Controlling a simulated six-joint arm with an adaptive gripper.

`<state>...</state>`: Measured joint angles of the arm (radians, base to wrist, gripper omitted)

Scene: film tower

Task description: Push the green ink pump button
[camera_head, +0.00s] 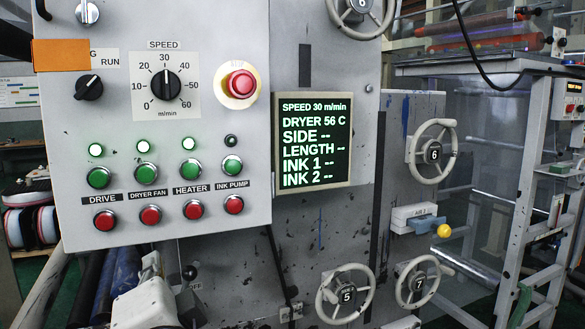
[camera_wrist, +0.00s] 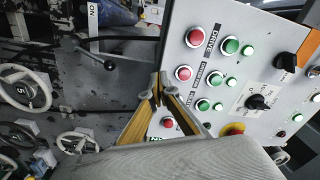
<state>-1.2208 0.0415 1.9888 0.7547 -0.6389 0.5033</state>
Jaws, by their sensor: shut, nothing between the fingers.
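The green ink pump button (camera_head: 232,165) is at the right end of the green row on the grey control panel (camera_head: 110,225). It sits above the INK PUMP label (camera_head: 232,184) and a red button (camera_head: 234,205). The small lamp (camera_head: 231,141) above it is dark, unlike the lit lamps on its left. In the wrist view the panel is turned sideways. My gripper (camera_wrist: 156,92) is shut and empty there, its tan fingers in front of the panel's edge and lower buttons.
A red emergency stop (camera_head: 242,84) sticks out above the ink pump column. The speed knob (camera_head: 166,85) is left of it. A display (camera_head: 312,139) stands right of the panel and reads 30 m/min. Several handwheels, one marked 5 (camera_head: 345,295), stick out at the right and below.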

